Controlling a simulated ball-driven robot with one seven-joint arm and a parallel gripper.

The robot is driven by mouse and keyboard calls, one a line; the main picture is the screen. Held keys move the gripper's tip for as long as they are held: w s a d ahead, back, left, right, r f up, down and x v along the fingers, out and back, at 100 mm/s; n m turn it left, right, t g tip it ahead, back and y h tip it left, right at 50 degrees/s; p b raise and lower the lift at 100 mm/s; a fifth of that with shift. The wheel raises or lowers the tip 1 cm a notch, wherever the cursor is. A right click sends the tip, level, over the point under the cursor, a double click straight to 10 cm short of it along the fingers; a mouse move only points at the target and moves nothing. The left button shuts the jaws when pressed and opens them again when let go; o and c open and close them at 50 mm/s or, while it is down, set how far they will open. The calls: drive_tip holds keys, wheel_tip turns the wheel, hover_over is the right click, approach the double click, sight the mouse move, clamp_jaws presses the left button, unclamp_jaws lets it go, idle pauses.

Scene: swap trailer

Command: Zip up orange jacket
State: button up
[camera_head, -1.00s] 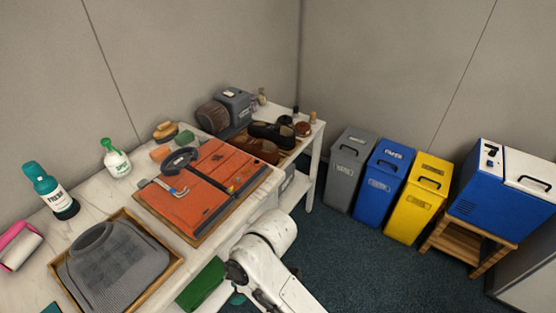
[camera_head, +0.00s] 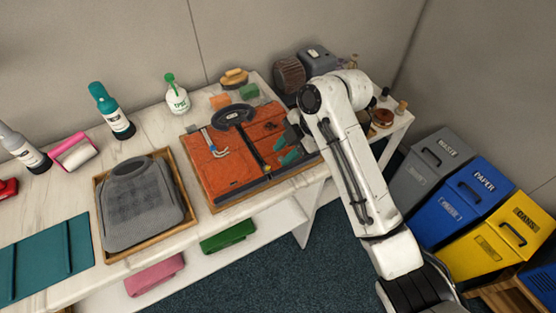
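The orange jacket (camera_head: 225,172) lies flat on a wooden-edged board on the white table, its dark collar (camera_head: 233,115) at the back. A dark zip line (camera_head: 256,153) runs down its front, with a small pale spot near its lower end. My gripper (camera_head: 282,151) is over the jacket's right part, just right of the zip line. Its two teal fingers look apart, with nothing seen between them. Whether they touch the cloth I cannot tell. My arm and gripper hide the jacket's right edge.
A grey folded sweater (camera_head: 145,205) lies in a wooden tray to the left. Spray bottles (camera_head: 176,95) and brushes (camera_head: 233,77) stand behind. A grey machine (camera_head: 319,60) is at the back right. Bins (camera_head: 480,190) stand on the floor at right.

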sight(267, 167)
drive_tip(key=x, duration=0.7)
drive_tip(key=shift+a+f+p, duration=0.1)
drive_tip(key=shift+a+p, duration=0.05)
drive_tip(key=shift+p, duration=0.25)
clamp_jaws()
idle(1.0)
